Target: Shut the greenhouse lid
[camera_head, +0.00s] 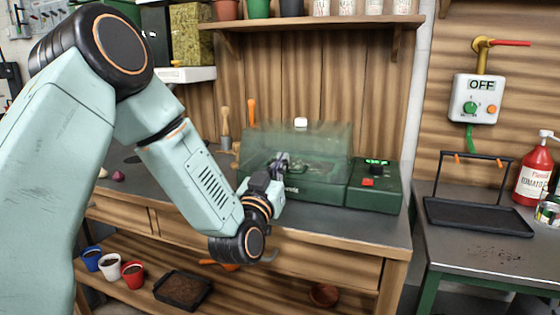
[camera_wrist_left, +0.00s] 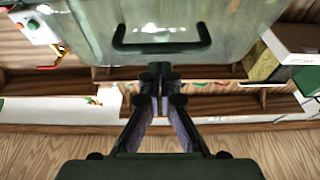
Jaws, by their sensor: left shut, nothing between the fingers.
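The greenhouse stands on the workbench, with a green base (camera_head: 318,190) and a clear, greenish lid (camera_head: 325,142). From the head view I cannot tell how far the lid is open. In the left wrist view a see-through panel of the lid (camera_wrist_left: 200,65) fills the top, with a black bar handle (camera_wrist_left: 160,46) on it. My left gripper (camera_head: 281,162) is at the front of the greenhouse, overlapping it in the head view. In the left wrist view its fingers (camera_wrist_left: 160,72) are together and empty, just below the handle in the picture. My right gripper is not in view.
A shelf (camera_head: 320,22) with pots is above. Wooden-handled tools (camera_head: 225,125) stand behind on the left. A side table (camera_head: 470,225) holds a black tray and a red bottle (camera_head: 533,172).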

